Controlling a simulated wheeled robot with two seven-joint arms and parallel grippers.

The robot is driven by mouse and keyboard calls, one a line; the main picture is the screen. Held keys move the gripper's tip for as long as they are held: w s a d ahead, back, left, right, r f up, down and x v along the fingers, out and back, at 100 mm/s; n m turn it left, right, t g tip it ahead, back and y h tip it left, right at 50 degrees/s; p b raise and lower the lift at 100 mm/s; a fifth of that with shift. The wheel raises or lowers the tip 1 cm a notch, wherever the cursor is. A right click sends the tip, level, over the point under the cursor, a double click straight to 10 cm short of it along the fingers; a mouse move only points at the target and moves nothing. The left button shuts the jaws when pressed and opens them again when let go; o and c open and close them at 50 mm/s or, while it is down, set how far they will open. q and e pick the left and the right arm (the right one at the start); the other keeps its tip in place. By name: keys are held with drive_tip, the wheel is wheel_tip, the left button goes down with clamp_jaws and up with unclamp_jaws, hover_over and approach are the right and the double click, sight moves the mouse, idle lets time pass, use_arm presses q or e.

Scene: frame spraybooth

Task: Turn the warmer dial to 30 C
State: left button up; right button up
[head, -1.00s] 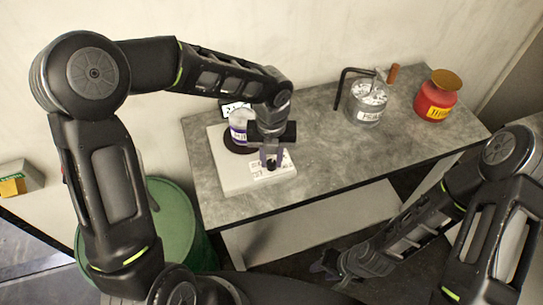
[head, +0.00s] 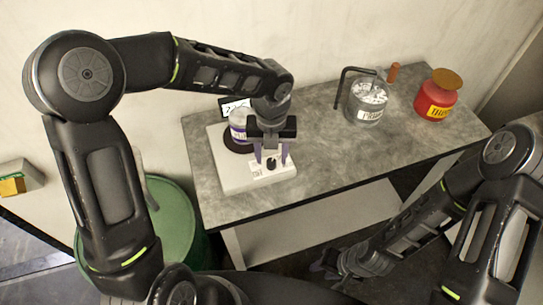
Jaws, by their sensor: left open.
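The warmer (head: 232,178) is a pale flat box on the left part of the grey table. Its dark dial (head: 271,163) sits on a white label plate at the front. My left gripper (head: 271,158) is open, with its two purple fingers apart on either side of the dial; I cannot tell whether they touch it. A small display (head: 234,106) stands behind the warmer, partly hidden, and its digits are too small to read surely. A jar with a purple label (head: 238,130) stands on the warmer's dark plate. My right gripper (head: 335,270) is low, in front of the table.
A glass container (head: 367,105) with a bent dark rod and a red pot (head: 436,100) with a yellow label stand on the table's right half. A green drum (head: 178,225) stands left of the table. The tabletop's middle (head: 325,150) is clear.

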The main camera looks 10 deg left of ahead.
sight(271, 162)
use_arm(q)
wheel_tip(271, 162, up, 7)
drive_tip(key=shift+f+b, duration=0.2)
drive_tip(key=shift+b, duration=0.15)
drive_tip(key=shift+s, duration=0.1)
idle(0.3)
